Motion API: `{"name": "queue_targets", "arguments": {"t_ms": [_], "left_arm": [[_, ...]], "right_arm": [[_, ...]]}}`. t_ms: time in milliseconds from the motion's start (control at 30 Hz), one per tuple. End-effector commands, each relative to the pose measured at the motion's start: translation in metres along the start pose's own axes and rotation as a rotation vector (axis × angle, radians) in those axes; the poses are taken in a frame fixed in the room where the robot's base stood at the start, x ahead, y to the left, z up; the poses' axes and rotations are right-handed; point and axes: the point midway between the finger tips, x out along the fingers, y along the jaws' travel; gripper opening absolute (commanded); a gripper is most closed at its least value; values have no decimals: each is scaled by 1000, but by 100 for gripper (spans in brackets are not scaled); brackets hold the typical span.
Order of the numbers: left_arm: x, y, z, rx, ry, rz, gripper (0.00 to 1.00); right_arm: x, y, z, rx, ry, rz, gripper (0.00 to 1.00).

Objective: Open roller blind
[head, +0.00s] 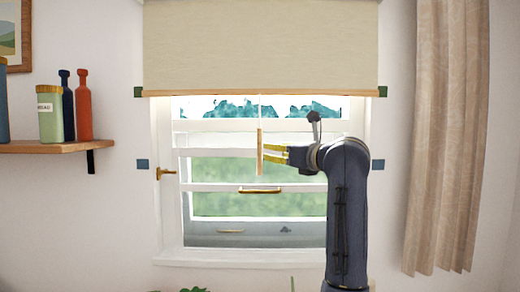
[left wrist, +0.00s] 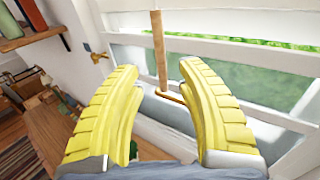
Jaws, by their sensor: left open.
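The beige roller blind (head: 260,45) covers the top of the window, its wooden bottom bar (head: 220,93) level with green tabs at both ends. A wooden pull (head: 260,160) hangs from it on a thin white cord (head: 260,108). My left gripper (head: 264,153) is open at the pull's right side in the head view. In the left wrist view the pull (left wrist: 158,45) shows upright in the gap between the yellow fingertips (left wrist: 159,68). I cannot tell whether it is inside the jaws or just beyond them. My right gripper is out of view.
Behind the pull is the white window (head: 180,215) with a brass bar handle (head: 260,190) and a side latch (head: 166,173). Blue squares (head: 142,164) mark the wall. A shelf (head: 45,147) with bottles stands left; a curtain (head: 445,140) hangs right.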

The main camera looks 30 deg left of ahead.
Motion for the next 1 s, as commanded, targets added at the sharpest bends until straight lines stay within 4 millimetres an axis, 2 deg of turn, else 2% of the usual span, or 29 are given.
{"name": "queue_targets", "arguments": {"t_ms": [200, 500, 700, 1000], "left_arm": [[41, 2, 1, 0, 0, 4, 38], [81, 0, 0, 1, -1, 1, 38], [94, 0, 0, 0, 0, 0, 38], [98, 0, 0, 0, 0, 0, 38]], "right_arm": [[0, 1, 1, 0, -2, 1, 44], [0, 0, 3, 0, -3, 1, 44], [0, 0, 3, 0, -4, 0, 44], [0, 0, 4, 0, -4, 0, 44]]}}
